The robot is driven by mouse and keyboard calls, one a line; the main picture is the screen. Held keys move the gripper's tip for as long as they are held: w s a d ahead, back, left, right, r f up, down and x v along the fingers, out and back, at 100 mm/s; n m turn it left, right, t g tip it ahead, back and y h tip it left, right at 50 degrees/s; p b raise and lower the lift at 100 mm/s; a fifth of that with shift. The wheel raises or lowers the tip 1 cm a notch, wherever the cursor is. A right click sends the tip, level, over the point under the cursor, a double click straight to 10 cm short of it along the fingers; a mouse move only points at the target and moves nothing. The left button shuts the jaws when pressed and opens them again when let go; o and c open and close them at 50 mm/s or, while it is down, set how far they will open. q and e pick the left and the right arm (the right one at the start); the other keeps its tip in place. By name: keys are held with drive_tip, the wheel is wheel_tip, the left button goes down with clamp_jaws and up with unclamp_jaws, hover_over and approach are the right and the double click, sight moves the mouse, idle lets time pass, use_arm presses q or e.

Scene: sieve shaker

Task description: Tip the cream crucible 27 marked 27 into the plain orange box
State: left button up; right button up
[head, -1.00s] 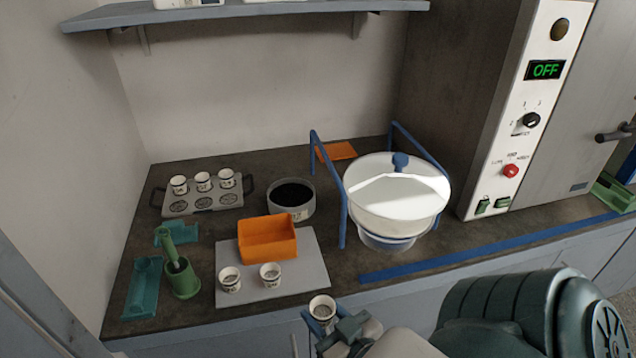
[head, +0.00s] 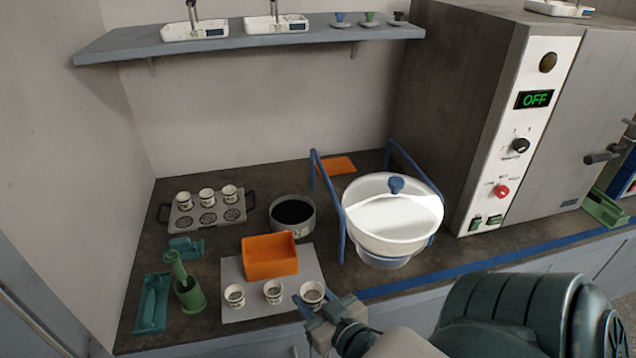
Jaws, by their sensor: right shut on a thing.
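My right gripper (head: 308,306) is shut on a cream crucible (head: 312,290) with dark marking. It holds the crucible upright at the front right corner of the grey mat (head: 312,262); I cannot tell how high above it. The number on it is too small to read. The plain orange box (head: 270,262) stands on the mat, behind and left of the held crucible. Two similar crucibles, one at left (head: 234,295) and one in the middle (head: 272,292), stand in front of the box. My left gripper is not in view.
A white-lidded bowl (head: 385,225) between blue rails stands to the right. A dark round pan (head: 292,215) is behind the box. A tray (head: 190,218) with crucibles is at back left. A green mortar (head: 188,295) stands left of the mat.

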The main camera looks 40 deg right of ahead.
drive_tip(key=w+d+f+n+g+h+p, duration=0.1)
drive_tip(key=w+d+n+g+h+p, duration=0.1)
drive_tip(key=w+d+n+h+p, duration=0.2)
drive_tip(key=w+d+f+n+g+h+p, duration=0.1)
drive_tip(key=w+d+n+g+h+p, duration=0.2)
drive_tip(key=w+n, duration=0.8)
drive_tip(key=w+d+h+p, duration=0.1)
drive_tip(key=w+p, duration=0.1)
drive_tip(key=w, duration=0.4)
drive_tip(key=shift+w+d+h, duration=0.15)
drive_tip(key=shift+h, duration=0.15)
idle(1.5)
